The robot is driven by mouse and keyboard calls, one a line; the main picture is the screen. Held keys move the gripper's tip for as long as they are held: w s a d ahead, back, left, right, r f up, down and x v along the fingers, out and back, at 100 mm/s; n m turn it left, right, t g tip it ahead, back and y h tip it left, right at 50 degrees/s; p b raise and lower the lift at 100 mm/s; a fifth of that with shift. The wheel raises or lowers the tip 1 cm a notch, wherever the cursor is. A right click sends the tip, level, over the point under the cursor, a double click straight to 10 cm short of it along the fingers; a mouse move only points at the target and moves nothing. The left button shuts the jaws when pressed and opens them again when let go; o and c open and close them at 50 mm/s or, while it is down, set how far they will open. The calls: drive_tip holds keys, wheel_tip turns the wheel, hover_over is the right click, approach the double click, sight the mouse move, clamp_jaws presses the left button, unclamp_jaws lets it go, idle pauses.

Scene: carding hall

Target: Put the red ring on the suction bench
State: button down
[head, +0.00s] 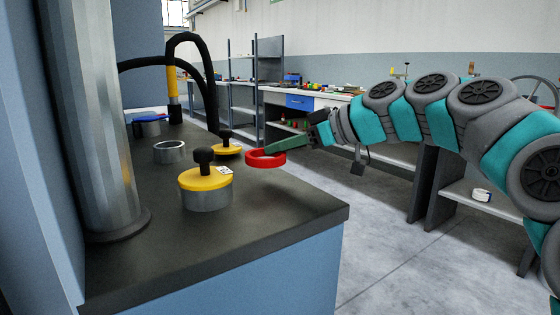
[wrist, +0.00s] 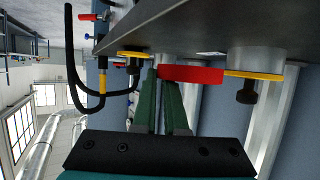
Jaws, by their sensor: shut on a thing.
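The red ring (head: 265,163) is held flat at the tip of my gripper (head: 284,146). In the head view it overlaps the far right edge of the suction bench (head: 275,205), which has a dark top and a blue side. I cannot tell whether the ring touches the top. The wrist view, which looks upside down, shows the green fingers (wrist: 160,76) shut on one side of the red ring (wrist: 195,74), with the bench top (wrist: 215,25) above in the picture.
A yellow-lidded steel pot with a black knob (head: 206,182) stands near the ring, with another yellow lid (head: 227,150) behind. A steel cup (head: 169,152), a blue item (head: 148,129), a thick column (head: 92,130) and black hoses (head: 207,75) occupy the left. The front right top is clear.

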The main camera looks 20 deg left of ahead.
sight(280, 174)
drive_tip(key=shift+w+f, duration=0.1)
drive_tip(key=shift+f, duration=1.65)
drive_tip(key=shift+f, duration=0.1)
drive_tip(key=c, duration=1)
unclamp_jaws()
drive_tip(key=shift+o, duration=0.2)
drive_tip(key=v, duration=1.2)
drive_tip(key=shift+b, duration=0.35)
